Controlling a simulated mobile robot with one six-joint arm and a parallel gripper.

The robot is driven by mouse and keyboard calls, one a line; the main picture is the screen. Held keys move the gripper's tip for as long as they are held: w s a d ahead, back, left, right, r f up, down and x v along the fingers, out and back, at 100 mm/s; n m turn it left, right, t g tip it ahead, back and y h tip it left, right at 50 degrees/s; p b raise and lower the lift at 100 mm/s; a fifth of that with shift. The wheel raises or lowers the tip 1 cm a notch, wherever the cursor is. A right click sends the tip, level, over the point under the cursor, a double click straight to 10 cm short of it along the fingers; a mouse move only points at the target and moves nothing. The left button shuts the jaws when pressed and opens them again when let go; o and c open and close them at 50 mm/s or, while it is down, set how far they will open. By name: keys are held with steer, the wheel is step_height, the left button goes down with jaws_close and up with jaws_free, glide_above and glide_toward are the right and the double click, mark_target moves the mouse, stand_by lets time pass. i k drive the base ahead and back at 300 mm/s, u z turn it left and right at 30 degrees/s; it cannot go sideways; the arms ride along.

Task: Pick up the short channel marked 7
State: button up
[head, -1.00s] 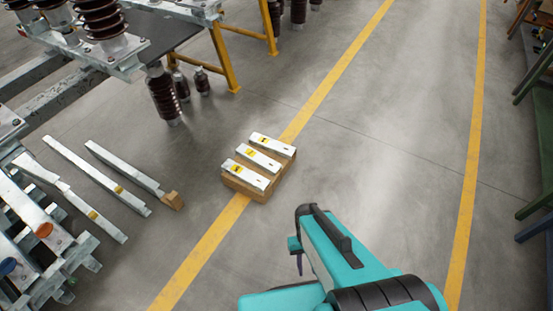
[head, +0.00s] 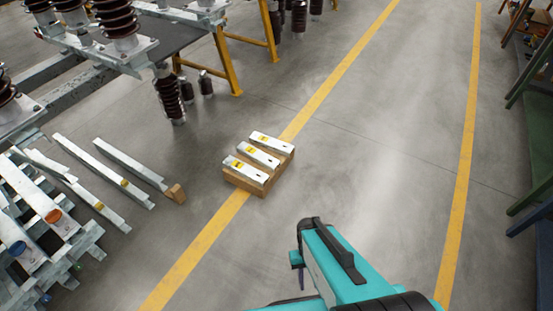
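Three short pale metal channels lie side by side on a wooden support on the floor: the far one (head: 277,143), the middle one (head: 264,158) and the near one (head: 248,171). Each has a yellow label near its left end. The marks are too small to read, so I cannot tell which is 7. The wooden support (head: 262,189) shows along its near side. My teal arm reaches in from the bottom, to the right of and nearer than the channels, and is apart from them. I cannot make out my gripper's fingers.
Long metal bars (head: 127,163) lie at the left, beside a stacked metal frame (head: 85,240). Brown insulators (head: 169,95) and a yellow trestle (head: 227,62) stand behind. A yellow floor line (head: 195,255) passes by the wooden support. The floor to the right is clear.

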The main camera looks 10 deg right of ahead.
mark_target(251, 153)
steer(key=k, duration=0.4)
steer(key=u, duration=0.15)
steer(key=i, duration=0.9)
steer(key=z, duration=1.15)
steer(key=k, duration=0.15)
steer(key=u, duration=2.7)
